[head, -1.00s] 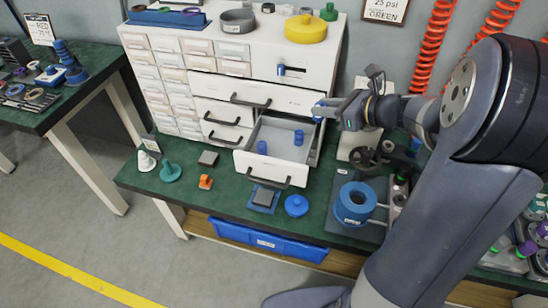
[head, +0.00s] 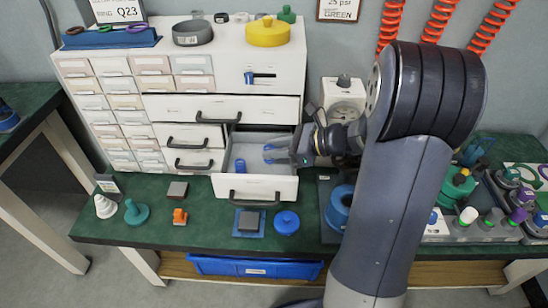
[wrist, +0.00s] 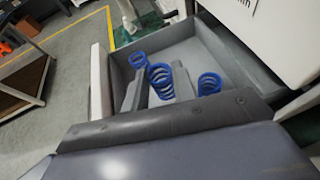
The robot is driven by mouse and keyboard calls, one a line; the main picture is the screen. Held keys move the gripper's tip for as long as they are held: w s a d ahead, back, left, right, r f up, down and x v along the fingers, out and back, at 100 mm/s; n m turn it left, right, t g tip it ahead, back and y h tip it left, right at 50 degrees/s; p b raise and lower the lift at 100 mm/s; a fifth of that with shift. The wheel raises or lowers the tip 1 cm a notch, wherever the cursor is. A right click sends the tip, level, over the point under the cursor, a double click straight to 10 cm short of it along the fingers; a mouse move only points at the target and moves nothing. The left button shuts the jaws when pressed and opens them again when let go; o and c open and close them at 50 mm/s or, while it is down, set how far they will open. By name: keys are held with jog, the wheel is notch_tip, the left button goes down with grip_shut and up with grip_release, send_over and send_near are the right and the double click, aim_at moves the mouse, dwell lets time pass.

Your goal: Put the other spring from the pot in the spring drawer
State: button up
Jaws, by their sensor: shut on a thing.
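The spring drawer (head: 255,187) is pulled out from the white cabinet; its grey inside also shows in the wrist view (wrist: 235,70). My gripper (head: 269,154) is over the drawer, reaching in from the right. In the wrist view, its fingers (wrist: 157,88) are shut on a blue spring (wrist: 160,82), held in or just above the drawer. Two more blue springs are in the drawer: one (wrist: 137,59) beyond the fingers and one (wrist: 209,84) to their right. I cannot tell whether the held spring touches the floor. I cannot tell which vessel is the pot.
A blue ring-shaped part (head: 338,208) stands right of the drawer, partly behind my arm. A blue knob (head: 287,222), a grey block on a blue pad (head: 249,222) and an orange part (head: 180,216) sit on the green bench. A yellow lidded round container (head: 268,34) stands on the cabinet.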

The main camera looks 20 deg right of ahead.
aim_at(275, 169)
jog(key=shift+f, duration=1.35)
jog(key=shift+f+b, duration=0.15)
jog(key=shift+b, duration=0.2)
jog(key=o, duration=0.7)
jog(key=shift+r, duration=0.25)
jog(key=p+v, duration=0.2)
jog(key=v, duration=1)
jog(key=shift+f, duration=0.1)
